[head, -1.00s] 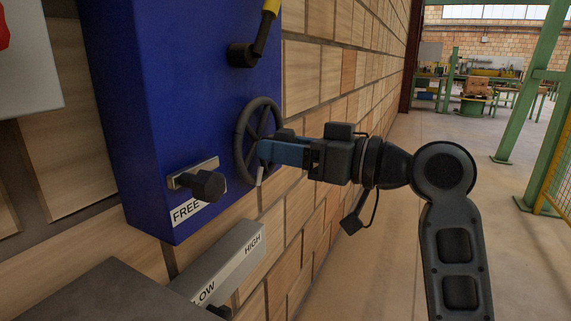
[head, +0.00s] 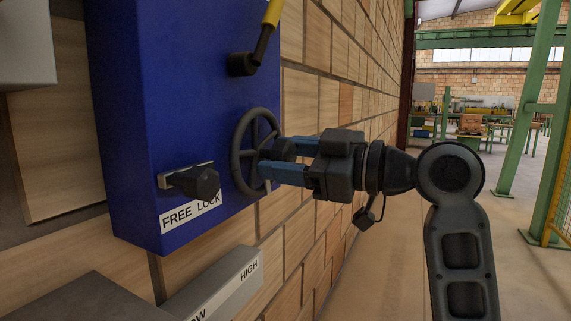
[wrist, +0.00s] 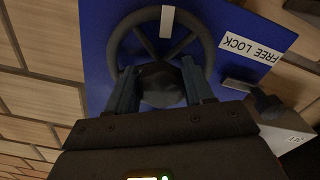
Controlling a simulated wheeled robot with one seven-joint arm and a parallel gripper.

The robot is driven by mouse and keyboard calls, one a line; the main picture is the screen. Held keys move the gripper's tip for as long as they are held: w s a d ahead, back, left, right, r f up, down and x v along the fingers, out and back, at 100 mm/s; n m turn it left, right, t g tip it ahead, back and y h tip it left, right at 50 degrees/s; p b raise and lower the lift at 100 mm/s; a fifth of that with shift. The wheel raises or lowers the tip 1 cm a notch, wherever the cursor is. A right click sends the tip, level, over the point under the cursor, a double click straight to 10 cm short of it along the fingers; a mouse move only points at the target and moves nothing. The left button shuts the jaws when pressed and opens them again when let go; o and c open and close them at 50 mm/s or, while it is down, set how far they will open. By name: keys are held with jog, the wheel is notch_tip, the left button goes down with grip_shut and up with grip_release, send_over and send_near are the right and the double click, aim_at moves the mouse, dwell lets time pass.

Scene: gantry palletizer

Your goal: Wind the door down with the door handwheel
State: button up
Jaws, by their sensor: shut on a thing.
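The door handwheel (head: 238,136) is a dark spoked wheel on the right-hand face of a blue box (head: 165,110). My gripper (head: 275,163) is at the wheel, with its two blue fingers one on each side of a dark knob (head: 284,149). In the wrist view the fingers are shut on this dark faceted knob (wrist: 160,85), in front of the wheel (wrist: 117,45). A white mark (wrist: 167,20) lies on the wheel's rim there. The door is not in view.
A dark lock knob (head: 200,181) sits above a FREE LOCK label (head: 190,213). A yellow-ended lever (head: 265,35) is above the wheel. A grey LOW/HIGH box (head: 225,285) is below. Brick wall (head: 320,110) runs behind; open floor lies to the right.

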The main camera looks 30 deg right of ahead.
dwell(0.4)
jog(key=o, duration=1)
jog(key=shift+c, duration=0.2)
jog(key=shift+s+d, duration=0.1)
jog(key=p+v, duration=0.1)
jog(key=v, duration=0.6)
jog(key=shift+s, duration=0.2)
jog(key=shift+d, duration=0.15)
